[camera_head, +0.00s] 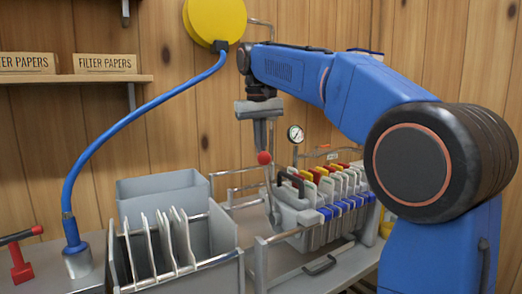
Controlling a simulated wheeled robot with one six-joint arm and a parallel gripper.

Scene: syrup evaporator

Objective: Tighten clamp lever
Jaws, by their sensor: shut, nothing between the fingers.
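The clamp lever (268,178) is a thin grey rod with a red ball knob (264,158) on top. It stands nearly upright, leaning slightly, at the left end of the filter press (318,205). My gripper (263,147) points down with its fingers shut and empty. Its fingertips are at the red knob in the picture; I cannot tell whether they touch it. The lever's foot is partly hidden by the press's end block and rails.
An open grey rack (228,268) with upright white plates stands at the front left. A blue hose (118,125) arches from a yellow disc to the bench. A pressure gauge (295,133) rises behind the press. A red-handled tool (22,266) is far left.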

